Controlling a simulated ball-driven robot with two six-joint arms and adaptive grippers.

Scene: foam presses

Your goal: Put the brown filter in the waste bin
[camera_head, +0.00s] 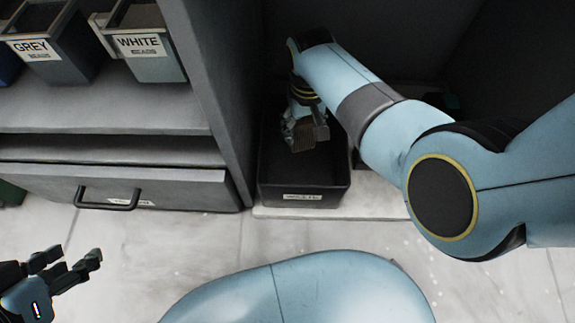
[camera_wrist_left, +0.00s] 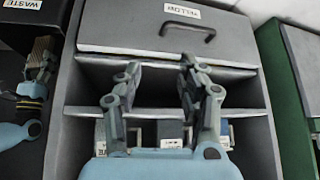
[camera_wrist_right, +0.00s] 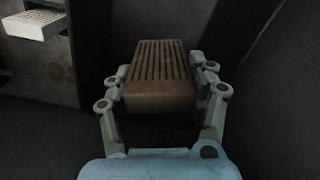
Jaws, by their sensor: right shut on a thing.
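The brown filter (camera_wrist_right: 162,78) is a ribbed block held between the fingers of my right gripper (camera_wrist_right: 160,90) in the right wrist view. In the head view the right gripper (camera_head: 307,135) is over the black waste bin (camera_head: 305,190), with the filter (camera_head: 302,138) at or above the bin's opening; how deep it is I cannot tell. The bin (camera_wrist_left: 28,17) also shows at the top left of the left wrist view with a WASTE label. My left gripper (camera_head: 78,268) is open and empty over the floor at the lower left; its fingers (camera_wrist_left: 160,85) stand apart in the left wrist view.
A grey cabinet with a handled drawer (camera_head: 150,188) stands directly left of the bin. Its shelf carries labelled bead bins, GREY (camera_head: 50,50) and WHITE (camera_head: 145,45). A white ribbed block (camera_wrist_right: 33,25) shows at the upper left of the right wrist view.

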